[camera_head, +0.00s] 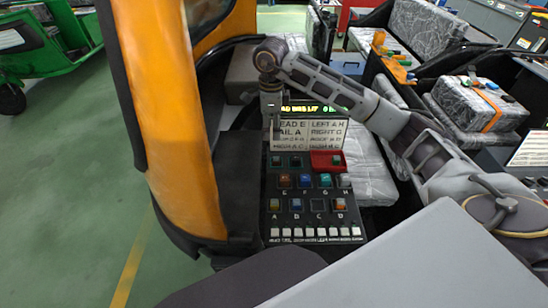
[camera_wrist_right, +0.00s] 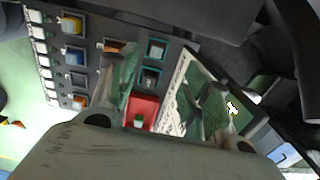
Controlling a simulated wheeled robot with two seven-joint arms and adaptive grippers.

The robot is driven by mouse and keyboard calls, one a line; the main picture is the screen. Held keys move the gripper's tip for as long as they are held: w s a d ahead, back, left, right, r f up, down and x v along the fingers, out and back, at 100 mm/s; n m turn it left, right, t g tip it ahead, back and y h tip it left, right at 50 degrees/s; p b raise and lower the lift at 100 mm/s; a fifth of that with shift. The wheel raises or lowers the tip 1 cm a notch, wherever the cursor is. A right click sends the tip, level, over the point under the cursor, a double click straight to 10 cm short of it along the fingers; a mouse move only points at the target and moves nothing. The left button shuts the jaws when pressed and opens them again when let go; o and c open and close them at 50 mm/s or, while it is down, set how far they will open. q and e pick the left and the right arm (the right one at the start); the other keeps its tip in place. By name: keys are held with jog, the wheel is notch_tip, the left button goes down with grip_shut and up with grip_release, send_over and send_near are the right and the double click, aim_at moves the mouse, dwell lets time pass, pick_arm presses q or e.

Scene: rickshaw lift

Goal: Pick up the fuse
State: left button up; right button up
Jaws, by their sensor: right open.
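Several coloured fuses sit in square slots on the dark panel (camera_head: 263,222). A yellow fuse (camera_head: 274,205), a blue fuse (camera_head: 296,205) and an orange fuse (camera_head: 340,205) are in the lower row. A small green fuse (camera_head: 336,160) lies in the red tray (camera_head: 318,168) at the panel's upper right; the red tray (camera_wrist_right: 146,104) also shows in the wrist view. My right gripper (camera_head: 270,136) hangs fingers down above the panel's upper left. My left gripper is out of view.
A white label board (camera_head: 307,134) and a lit display (camera_head: 308,109) stand behind the panel. An orange pillar (camera_head: 175,110) rises close on the left. Wrapped grey seats (camera_head: 370,180) lie to the right.

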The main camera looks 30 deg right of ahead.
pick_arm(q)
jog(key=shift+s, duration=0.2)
pick_arm(e)
jog(key=shift+s+r, duration=0.15)
jog(key=shift+s, duration=0.05)
send_over(276, 161)
jog(key=w, duration=0.2)
notch_tip(276, 161, down, 7)
jog(key=shift+s+a+f+p, duration=0.1)
jog(key=shift+a+f+p, duration=0.1)
jog(key=shift+f, duration=0.25)
jog(key=shift+a+f+p, duration=0.1)
jog(key=shift+f+p, duration=0.1)
jog(key=shift+f, duration=0.2)
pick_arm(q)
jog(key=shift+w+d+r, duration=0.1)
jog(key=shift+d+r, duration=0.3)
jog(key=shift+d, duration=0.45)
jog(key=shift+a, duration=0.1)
